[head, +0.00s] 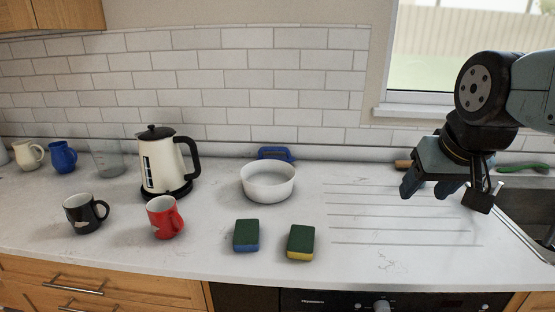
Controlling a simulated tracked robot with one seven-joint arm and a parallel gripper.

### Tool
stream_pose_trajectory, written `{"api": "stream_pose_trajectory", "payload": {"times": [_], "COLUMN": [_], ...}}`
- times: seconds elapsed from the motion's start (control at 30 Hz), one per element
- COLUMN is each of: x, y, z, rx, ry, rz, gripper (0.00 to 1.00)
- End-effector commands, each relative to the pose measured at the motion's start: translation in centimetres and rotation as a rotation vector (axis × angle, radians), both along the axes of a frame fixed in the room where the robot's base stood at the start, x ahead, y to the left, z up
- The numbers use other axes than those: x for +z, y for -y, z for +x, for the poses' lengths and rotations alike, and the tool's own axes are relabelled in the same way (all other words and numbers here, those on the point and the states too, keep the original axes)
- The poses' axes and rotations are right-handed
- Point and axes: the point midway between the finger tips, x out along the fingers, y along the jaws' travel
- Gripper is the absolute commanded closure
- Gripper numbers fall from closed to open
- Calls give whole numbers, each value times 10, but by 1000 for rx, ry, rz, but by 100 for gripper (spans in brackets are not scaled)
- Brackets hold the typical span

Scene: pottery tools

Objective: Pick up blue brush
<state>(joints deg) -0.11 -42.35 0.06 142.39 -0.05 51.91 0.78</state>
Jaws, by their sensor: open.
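A blue object with a loop-like handle, which looks like the blue brush (276,153), lies on the counter near the back wall. The white bowl in front of it hides part of its lower side. My gripper (440,188) is at the right, above the counter beside the sink, well to the right of the brush. It is open, and I see nothing held in it.
The white bowl (268,182) stands directly in front of the brush. A kettle (162,165) is to its left. Two sponges (246,236) (300,243) lie in front. Mugs stand farther left. The grooved drainer (380,215) is clear. The sink (530,208) is at right.

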Motion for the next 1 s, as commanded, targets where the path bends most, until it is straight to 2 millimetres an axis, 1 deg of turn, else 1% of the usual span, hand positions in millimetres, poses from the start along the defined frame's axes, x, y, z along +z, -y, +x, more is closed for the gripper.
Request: {"api": "stream_pose_trajectory", "payload": {"times": [0.03,0.07,0.13,0.17,0.27,0.3,0.37,0.5,0.57,0.7,0.83,1.0], "x": [5,8,20,26,47,55,67,90,98,112,122,126], "y": [-1,-2,-14,-16,-23,-26,-31,-44,-50,-66,-83,-107], "z": [6,10,24,31,60,73,91,136,155,201,244,300], "rx": [-7,-16,-41,-56,-110,-133,-166,-248,-285,-369,-448,-556], "ry": [-5,-10,-20,-26,-47,-57,-68,-99,-111,-141,-166,-200], "rz": [4,9,20,28,53,63,79,113,127,160,187,222], "gripper": [38,35,29,26,16,12,7,7,7,7,7,7]}}
